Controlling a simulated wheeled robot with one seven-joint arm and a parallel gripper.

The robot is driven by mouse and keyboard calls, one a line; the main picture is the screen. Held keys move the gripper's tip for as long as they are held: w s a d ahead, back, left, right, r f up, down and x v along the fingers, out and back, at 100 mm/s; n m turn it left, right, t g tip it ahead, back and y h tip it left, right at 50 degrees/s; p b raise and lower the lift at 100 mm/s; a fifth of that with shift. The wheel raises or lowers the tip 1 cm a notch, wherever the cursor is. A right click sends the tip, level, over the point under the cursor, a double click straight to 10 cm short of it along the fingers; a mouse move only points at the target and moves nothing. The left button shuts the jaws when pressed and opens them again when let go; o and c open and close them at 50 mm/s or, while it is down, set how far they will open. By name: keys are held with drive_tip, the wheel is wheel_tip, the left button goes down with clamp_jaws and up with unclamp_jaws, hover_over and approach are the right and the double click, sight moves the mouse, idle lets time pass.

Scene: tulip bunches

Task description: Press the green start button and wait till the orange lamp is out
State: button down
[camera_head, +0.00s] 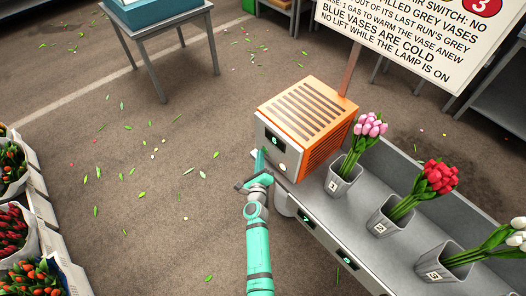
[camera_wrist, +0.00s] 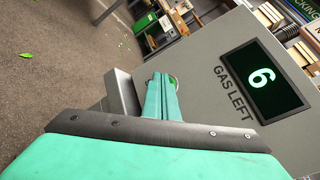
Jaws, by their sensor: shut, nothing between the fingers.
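The orange machine (camera_head: 311,112) stands at the far end of the grey bench, with a grey front panel. Its display reads 6 above "GAS LEFT" in the wrist view (camera_wrist: 261,78). My gripper (camera_head: 261,157) is shut and empty, its fingertips at the front panel. In the wrist view, the closed fingers (camera_wrist: 160,88) cover most of a round fitting with a green part, likely the start button (camera_wrist: 173,84). I cannot tell whether they touch or press it. A pale round spot (camera_head: 282,168) shows on the panel. No lit orange lamp is discernible.
Grey vases with pink (camera_head: 344,178), red (camera_head: 392,213) and white tulips (camera_head: 447,261) stand on the bench (camera_head: 419,237) right of my arm. A sign (camera_head: 405,38) rises behind the machine. Tulip crates line the left edge. The floor between is open, with scattered leaves.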

drive_tip(key=shift+s+a, duration=0.55)
drive_tip(key=shift+a, duration=0.05)
drive_tip(key=shift+s+a, duration=0.75)
drive_tip(key=shift+a, duration=0.3)
drive_tip(key=shift+s+a, duration=0.7)
drive_tip(key=shift+a, duration=0.3)
drive_tip(key=s+d+r+n+y, duration=0.1)
drive_tip(key=s+n, duration=0.6)
drive_tip(key=s, duration=0.6)
drive_tip(key=s+d+r+n, duration=0.2)
drive_tip(key=s+n, duration=0.5)
drive_tip(key=s, duration=0.7)
drive_tip(key=s+a+r+n, duration=0.1)
drive_tip(key=s+r+n, duration=0.6)
drive_tip(key=s, duration=0.2)
drive_tip(key=s+a+r+n+g+y, duration=0.1)
drive_tip(key=s+r+n, duration=0.5)
drive_tip(key=s, duration=0.3)
drive_tip(key=shift+s+a+r+n+g, duration=0.15)
drive_tip(key=shift+s+r+n+g, duration=0.2)
drive_tip(key=shift+r, duration=0.25)
